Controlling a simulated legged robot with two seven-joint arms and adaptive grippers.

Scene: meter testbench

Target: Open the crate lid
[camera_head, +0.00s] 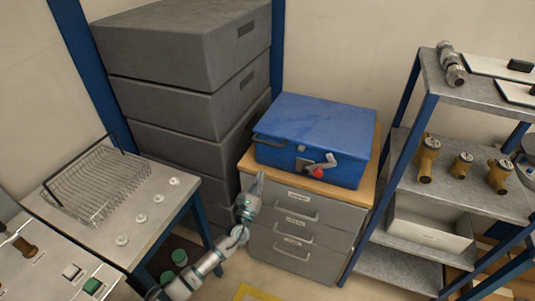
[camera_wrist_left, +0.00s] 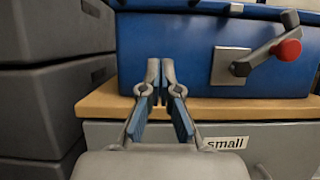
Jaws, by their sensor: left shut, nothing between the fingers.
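The blue crate (camera_head: 312,138) sits on the wooden top of a grey drawer cabinet, and its lid looks closed. A metal latch with a red knob (camera_head: 318,172) is on its front face. The latch also shows at the right of the left wrist view (camera_wrist_left: 270,55). My left gripper (camera_head: 260,178) is in front of the cabinet's top edge, below and left of the latch. In the left wrist view its fingertips (camera_wrist_left: 160,85) are together and empty, in front of the crate's lower front. My right gripper is not in view.
A stack of grey boxes (camera_head: 190,85) stands left of the crate. A metal shelf (camera_head: 450,185) with brass meters stands to the right. A table with a wire basket (camera_head: 97,185) is at the left. The drawer cabinet (camera_head: 300,235) has several handles.

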